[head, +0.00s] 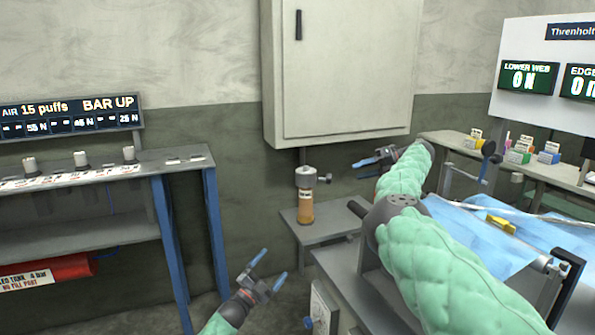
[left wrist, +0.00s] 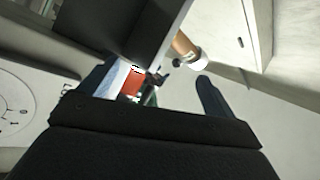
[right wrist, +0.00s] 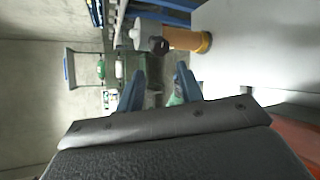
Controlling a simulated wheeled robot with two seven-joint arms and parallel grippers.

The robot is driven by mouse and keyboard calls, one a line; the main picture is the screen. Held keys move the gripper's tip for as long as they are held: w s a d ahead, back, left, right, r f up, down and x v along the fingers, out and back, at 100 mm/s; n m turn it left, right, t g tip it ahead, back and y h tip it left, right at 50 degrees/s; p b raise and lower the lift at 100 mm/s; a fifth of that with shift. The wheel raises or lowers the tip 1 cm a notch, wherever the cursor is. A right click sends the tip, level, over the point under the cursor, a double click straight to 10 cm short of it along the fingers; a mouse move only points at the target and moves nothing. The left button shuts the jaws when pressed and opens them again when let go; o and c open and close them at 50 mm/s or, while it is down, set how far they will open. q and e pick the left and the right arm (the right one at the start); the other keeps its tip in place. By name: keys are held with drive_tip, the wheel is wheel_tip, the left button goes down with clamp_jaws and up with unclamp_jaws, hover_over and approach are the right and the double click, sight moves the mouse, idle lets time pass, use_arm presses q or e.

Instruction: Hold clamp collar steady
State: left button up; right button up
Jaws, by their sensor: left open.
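An amber cylinder (head: 306,207) stands upright on a small grey shelf. A grey clamp collar (head: 306,177) with a side knob sits at its top. The cylinder also shows in the left wrist view (left wrist: 182,44) and the right wrist view (right wrist: 185,38). My left gripper (head: 272,264) is open and empty, below and left of the cylinder in the head view. My right gripper (head: 358,168) is open and empty, right of the collar and apart from it. In the right wrist view the collar and knob (right wrist: 158,45) lie beyond my fingers.
A grey wall cabinet (head: 345,70) hangs above the shelf (head: 325,233). A bench with blue legs (head: 170,250) and a display stands at left. A table with a blue sheet (head: 470,235) is at right. The floor between bench and shelf is clear.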

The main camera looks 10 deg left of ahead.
use_arm(q)
drive_tip(key=w+r+m+g+h, duration=0.3)
drive_tip(key=w+r+m+g, duration=0.15)
drive_tip(key=r+m, duration=0.6)
drive_tip(key=w+d+r+m+g+h, duration=0.1)
drive_tip(key=w+r+m+g+h, duration=0.15)
drive_tip(key=r+m+g, duration=0.75)
drive_tip(key=w+r+m+g+h, duration=0.15)
drive_tip(key=w+r+m, duration=0.35)
drive_tip(key=r, duration=0.9)
drive_tip(key=m+g+y, duration=0.2)
drive_tip(key=m+y, duration=0.4)
drive_tip(key=y, duration=0.4)
hover_over(306, 174)
drive_tip(key=w+a, duration=0.1)
drive_tip(key=a, duration=0.1)
drive_tip(key=shift+a+f+n, duration=0.1)
drive_tip(key=shift+f+n, duration=0.15)
drive_tip(key=shift+f, duration=0.55)
drive_tip(key=shift+w+f+y, duration=0.1)
drive_tip(key=shift+w+y, duration=0.2)
drive_tip(key=shift+y, duration=0.4)
drive_tip(key=y, duration=0.1)
drive_tip(key=a+y, duration=0.1)
drive_tip(key=shift+w+y, duration=0.3)
drive_tip(key=shift+w, duration=0.1)
drive_tip(key=shift+x, duration=3.75)
drive_tip(key=shift+w, duration=0.15)
